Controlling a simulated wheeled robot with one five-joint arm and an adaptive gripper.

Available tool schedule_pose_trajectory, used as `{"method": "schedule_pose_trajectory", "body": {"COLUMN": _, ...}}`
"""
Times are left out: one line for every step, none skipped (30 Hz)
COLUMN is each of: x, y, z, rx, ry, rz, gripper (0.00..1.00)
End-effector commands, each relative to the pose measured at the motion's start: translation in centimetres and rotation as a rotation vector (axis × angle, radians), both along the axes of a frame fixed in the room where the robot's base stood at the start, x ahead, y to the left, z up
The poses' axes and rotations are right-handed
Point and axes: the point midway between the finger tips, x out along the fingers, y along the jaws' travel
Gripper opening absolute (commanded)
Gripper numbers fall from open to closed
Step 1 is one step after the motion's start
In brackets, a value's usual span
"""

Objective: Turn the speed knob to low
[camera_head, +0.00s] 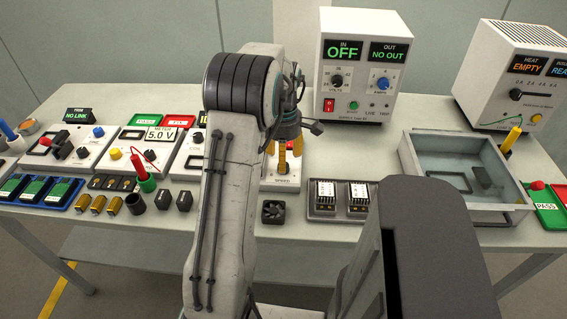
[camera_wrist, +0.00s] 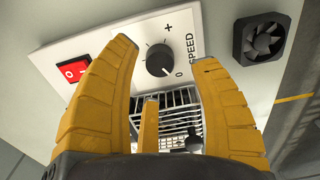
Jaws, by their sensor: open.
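The speed knob (camera_wrist: 159,60) is a round black knob on a white panel (camera_wrist: 205,22), marked "SPEED", with "+" and "0" beside its dial. A small pale mark on the knob appears to face the lower right, near the "0"; its exact angle is hard to read. My gripper (camera_wrist: 164,56) is open, with yellow fingers on either side of the knob in the wrist view and a third finger below it. I see no finger touching the knob. In the head view, my gripper (camera_head: 284,158) points down over the SPEED panel (camera_head: 286,183), and the knob is hidden.
A red rocker switch (camera_wrist: 74,71) is left of the knob, partly behind a finger. A metal grille (camera_wrist: 180,107) lies below it. A black fan (camera_wrist: 262,38) lies beside the panel. The white supply box (camera_head: 359,65) stands behind, and relay modules (camera_head: 340,197) sit right.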

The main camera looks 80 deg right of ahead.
Motion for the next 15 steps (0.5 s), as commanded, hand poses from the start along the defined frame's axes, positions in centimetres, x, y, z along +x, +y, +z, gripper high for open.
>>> {"method": "schedule_pose_trajectory", "body": {"x": 0.0, "y": -0.1, "z": 0.7, "rx": -0.004, "ry": 0.001, "rz": 0.0, "gripper": 0.57}}
{"method": "schedule_pose_trajectory", "body": {"x": 0.0, "y": -0.1, "z": 1.1, "rx": -0.002, "ry": 0.0, "rz": 0.0, "gripper": 0.57}}
{"method": "schedule_pose_trajectory", "body": {"x": 0.0, "y": 0.0, "z": 1.5, "rx": -0.002, "ry": 0.0, "rz": 0.0, "gripper": 0.57}}
{"method": "schedule_pose_trajectory", "body": {"x": 0.0, "y": 0.0, "z": 1.9, "rx": -0.002, "ry": 0.0, "rz": 0.0, "gripper": 0.57}}
{"method": "schedule_pose_trajectory", "body": {"x": 0.0, "y": 0.0, "z": 2.2, "rx": -0.002, "ry": 0.0, "rz": 0.0, "gripper": 0.57}}
{"method": "schedule_pose_trajectory", "body": {"x": 0.0, "y": 0.0, "z": 2.6, "rx": -0.001, "ry": 0.0, "rz": 0.0, "gripper": 0.57}}
{"method": "schedule_pose_trajectory", "body": {"x": 0.0, "y": 0.0, "z": 2.9, "rx": -0.001, "ry": 0.0, "rz": 0.0, "gripper": 0.57}}
{"method": "schedule_pose_trajectory", "body": {"x": 0.0, "y": 0.0, "z": 3.1, "rx": -0.001, "ry": 0.0, "rz": 0.0, "gripper": 0.57}}
{"method": "schedule_pose_trajectory", "body": {"x": 0.0, "y": 0.0, "z": 3.4, "rx": -0.001, "ry": 0.0, "rz": 0.0, "gripper": 0.57}}
{"method": "schedule_pose_trajectory", "body": {"x": 0.0, "y": 0.0, "z": 3.6, "rx": -0.001, "ry": 0.0, "rz": 0.0, "gripper": 0.57}}
{"method": "schedule_pose_trajectory", "body": {"x": -0.1, "y": 0.0, "z": 3.8, "rx": 0.0, "ry": 0.0, "rz": -0.001, "gripper": 0.57}}
{"method": "schedule_pose_trajectory", "body": {"x": -0.1, "y": 0.0, "z": 4.0, "rx": 0.002, "ry": 0.0, "rz": -0.001, "gripper": 0.57}}
{"method": "schedule_pose_trajectory", "body": {"x": 0.0, "y": 0.0, "z": 4.1, "rx": 0.002, "ry": 0.0, "rz": -0.001, "gripper": 0.57}}
{"method": "schedule_pose_trajectory", "body": {"x": 0.0, "y": 0.0, "z": 4.2, "rx": 0.002, "ry": 0.0, "rz": -0.001, "gripper": 0.57}}
{"method": "schedule_pose_trajectory", "body": {"x": -0.1, "y": 0.0, "z": 4.3, "rx": 0.002, "ry": 0.0, "rz": -0.001, "gripper": 0.57}}
